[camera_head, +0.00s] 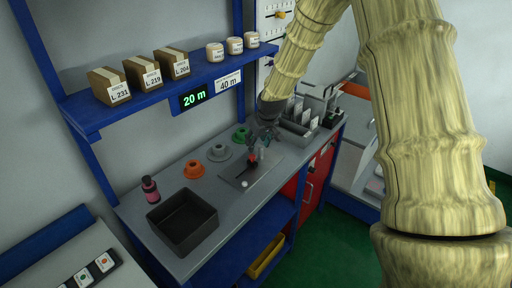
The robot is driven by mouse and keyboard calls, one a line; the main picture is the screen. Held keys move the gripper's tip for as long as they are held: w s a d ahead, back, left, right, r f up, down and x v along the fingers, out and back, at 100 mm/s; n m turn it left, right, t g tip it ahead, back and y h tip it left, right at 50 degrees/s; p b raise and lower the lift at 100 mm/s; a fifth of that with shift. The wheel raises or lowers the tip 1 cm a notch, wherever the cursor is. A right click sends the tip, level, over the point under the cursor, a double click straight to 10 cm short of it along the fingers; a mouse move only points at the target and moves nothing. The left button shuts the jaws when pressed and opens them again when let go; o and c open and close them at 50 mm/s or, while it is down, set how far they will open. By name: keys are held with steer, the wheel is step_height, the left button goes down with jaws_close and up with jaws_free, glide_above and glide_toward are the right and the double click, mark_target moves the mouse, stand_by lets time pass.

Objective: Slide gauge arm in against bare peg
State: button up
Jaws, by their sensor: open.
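My gripper (262,140) is open at the end of my arm, low over the dark grey payoff plate (267,178) on the bench. A small red part (252,158) stands just under the fingers, and a pale upright post (262,154) shows beside it. I cannot tell which of these is the gauge arm and which the peg. A small white knob (244,183) sits at the near-left part of the plate, by a dark slot. The fingers partly hide the parts, and contact is too small to tell.
Grey (219,152), orange (194,169) and green (241,134) flanged spools stand left of and behind the plate. A black bin (182,222) and a pink-labelled bottle (150,190) are at the left. A grey file rack (306,123) stands right. A blue shelf (150,92) with boxes hangs above.

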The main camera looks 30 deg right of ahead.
steer(key=shift+v, duration=0.9)
steer(key=shift+a, duration=0.1)
steer(key=c, duration=0.5)
steer(key=w+a+m+t, duration=0.1)
steer(key=a, duration=0.1)
steer(key=w+a+f+m+t+b, duration=0.1)
steer(key=w+a+m, duration=0.1)
steer(key=w+a+f+m+t+b, duration=0.1)
steer(key=a+m, duration=0.1)
steer(key=shift+w+a+y, duration=0.3)
steer(key=shift+a, duration=0.1)
jaws_close()
steer(key=m+h+b, duration=0.8)
steer(key=m+h, duration=0.4)
steer(key=m, duration=1.3)
glide_toward(252, 160)
steer(key=p+x, duration=0.1)
steer(key=x, duration=0.1)
steer(key=p+x, duration=0.4)
steer(key=shift+s+d, duration=0.2)
steer(key=shift+d, duration=0.35)
